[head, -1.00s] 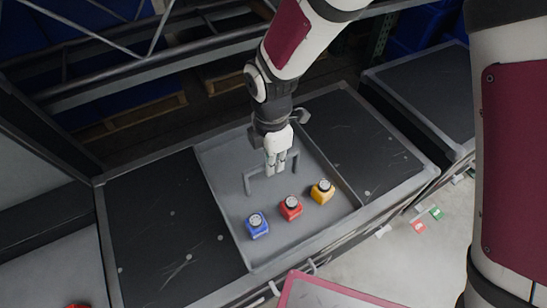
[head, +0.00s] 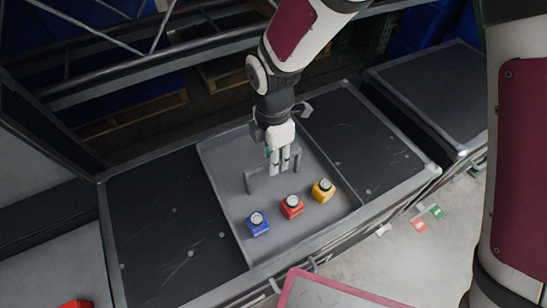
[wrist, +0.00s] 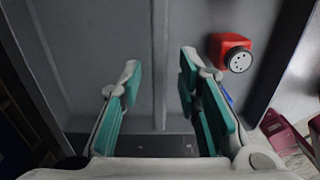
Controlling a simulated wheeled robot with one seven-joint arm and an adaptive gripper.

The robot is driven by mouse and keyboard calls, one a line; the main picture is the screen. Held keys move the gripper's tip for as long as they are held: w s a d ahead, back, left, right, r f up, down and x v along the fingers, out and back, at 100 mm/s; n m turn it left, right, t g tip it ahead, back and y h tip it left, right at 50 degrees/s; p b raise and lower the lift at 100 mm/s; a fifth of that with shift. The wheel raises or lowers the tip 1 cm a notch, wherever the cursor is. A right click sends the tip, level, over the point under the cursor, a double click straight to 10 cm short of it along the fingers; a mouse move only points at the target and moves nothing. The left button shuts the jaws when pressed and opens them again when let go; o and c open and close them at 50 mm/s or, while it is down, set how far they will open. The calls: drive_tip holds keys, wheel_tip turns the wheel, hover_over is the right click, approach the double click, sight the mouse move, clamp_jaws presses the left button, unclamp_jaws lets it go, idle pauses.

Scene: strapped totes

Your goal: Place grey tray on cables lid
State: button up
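The grey tray (head: 238,222) lies between two black panels in the head view. It has a raised grey bar handle (head: 249,184) and carries a blue jar (head: 258,223), a red jar (head: 292,206) and a yellow jar (head: 323,190). My gripper (head: 279,166) points down at the handle, its fingers overlapping the bar in the head view. In the wrist view, my gripper (wrist: 156,82) is open, with teal finger pads apart and a grey bar (wrist: 160,60) running between them. The red jar (wrist: 230,52) is right of the fingers. I cannot make out a lid marked cables.
Black panels lie left (head: 165,230) and right (head: 365,145) of the tray. Another dark-topped unit (head: 425,90) stands at the right. A metal rack (head: 150,75) runs behind. Small coloured items (head: 420,224) lie on the floor at right. A red object (head: 76,304) shows at lower left.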

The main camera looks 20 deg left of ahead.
wheel_tip(320, 180, up, 11)
drive_tip(key=p, duration=0.2)
drive_tip(key=shift+f, duration=0.1)
drive_tip(key=s+d+r+m+t, duration=0.1)
drive_tip(key=d+r+m, duration=0.5)
drive_tip(key=d, duration=0.4)
drive_tip(key=s+d+r+m, duration=0.2)
drive_tip(key=d+r+m, duration=0.5)
drive_tip(key=d, duration=0.4)
drive_tip(key=s+d+r+m, duration=0.1)
drive_tip(key=s+d+m, duration=1.1)
drive_tip(key=s+m, duration=0.2)
drive_tip(key=shift+s+r+m, duration=0.15)
drive_tip(key=shift+s+m, duration=0.25)
drive_tip(key=shift+s, duration=0.7)
